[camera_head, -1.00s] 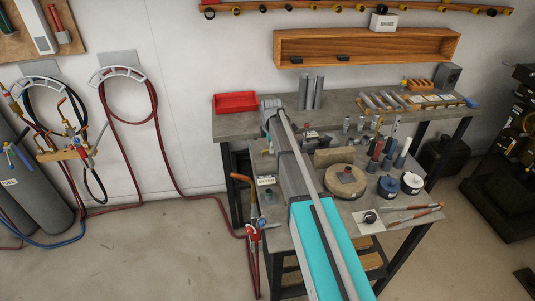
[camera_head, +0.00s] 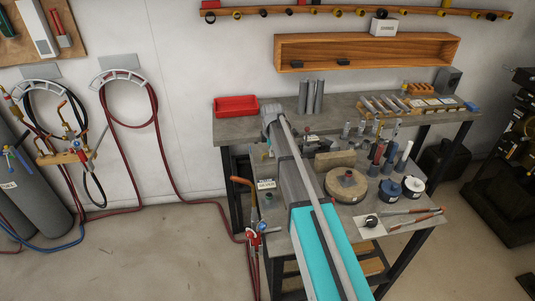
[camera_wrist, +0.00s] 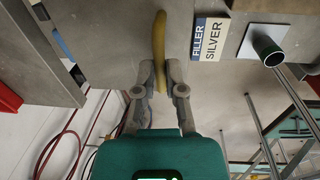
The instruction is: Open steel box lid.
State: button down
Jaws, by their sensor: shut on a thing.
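My gripper (camera_wrist: 160,72) shows in the wrist view with its two fingers close together around the lower part of a yellow curved bar (camera_wrist: 158,35). The bar extends away from the fingertips over a grey surface. I cannot tell what the bar is attached to. In the head view my arm hides the gripper. No steel box lid can be made out for certain; a small grey box (camera_head: 447,79) stands at the back right of the bench, and I cannot tell whether it is the steel box.
Red hoses (camera_head: 158,135) hang at left.

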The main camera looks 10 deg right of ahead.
dwell(0.3)
jog(key=shift+w+r+p, duration=0.25)
jog(key=shift+r+p, duration=0.3)
jog(key=shift+w+r+p, duration=0.2)
jog(key=shift+r+p, duration=0.35)
jog(key=shift+w+r, duration=0.15)
jog(key=shift+w+a+r+p, duration=0.1)
jog(key=shift+w+r+p, duration=0.5)
jog(key=shift+r+p, duration=0.45)
jog(key=shift+w, duration=0.15)
